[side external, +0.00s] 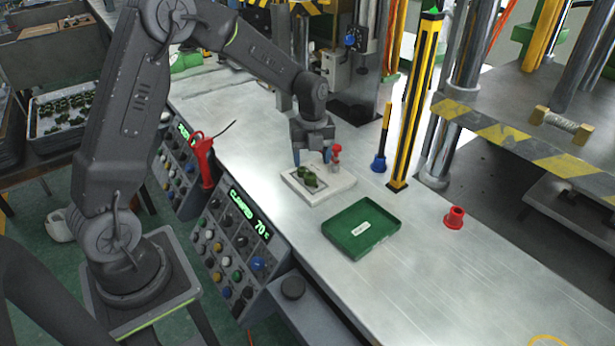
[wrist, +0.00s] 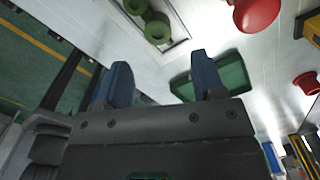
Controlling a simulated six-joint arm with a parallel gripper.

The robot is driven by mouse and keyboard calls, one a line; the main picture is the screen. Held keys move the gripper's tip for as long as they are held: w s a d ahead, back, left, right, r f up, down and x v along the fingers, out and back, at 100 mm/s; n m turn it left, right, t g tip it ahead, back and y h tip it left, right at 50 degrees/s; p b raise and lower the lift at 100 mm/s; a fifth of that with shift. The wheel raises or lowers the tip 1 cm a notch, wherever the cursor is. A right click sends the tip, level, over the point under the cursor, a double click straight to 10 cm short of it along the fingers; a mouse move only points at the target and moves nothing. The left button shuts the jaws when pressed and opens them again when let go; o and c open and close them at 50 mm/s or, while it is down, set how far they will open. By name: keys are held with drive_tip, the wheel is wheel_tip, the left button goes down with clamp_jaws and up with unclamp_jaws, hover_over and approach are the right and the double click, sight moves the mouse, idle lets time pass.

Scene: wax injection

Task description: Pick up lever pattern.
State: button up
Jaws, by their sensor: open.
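The dark green lever pattern (side external: 308,177) lies in the recess of a white mould block (side external: 336,187) on the metal table. It also shows at the top of the wrist view (wrist: 148,22), with round ringed ends. My gripper (side external: 312,157) is above the back of the block, pointing down. In the wrist view its two blue fingers (wrist: 160,82) are apart with nothing between them. The pattern is beyond the fingertips, not touched.
A red-knobbed part (side external: 336,150) stands at the block's back edge, close to my gripper. A green tray (side external: 347,244) with a white label lies in front of the block. A red flanged piece (side external: 454,217), a blue-based post (side external: 379,163) and a yellow-black column (side external: 412,120) stand to the right.

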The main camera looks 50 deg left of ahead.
sight(310, 176)
drive_tip(key=shift+a+f, duration=0.15)
drive_tip(key=shift+f, duration=1.35)
drive_tip(key=shift+a+f, duration=0.1)
drive_tip(key=shift+f, duration=1.35)
drive_tip(key=shift+c, duration=0.4)
drive_tip(key=c, duration=1)
drive_tip(key=shift+r, duration=0.1)
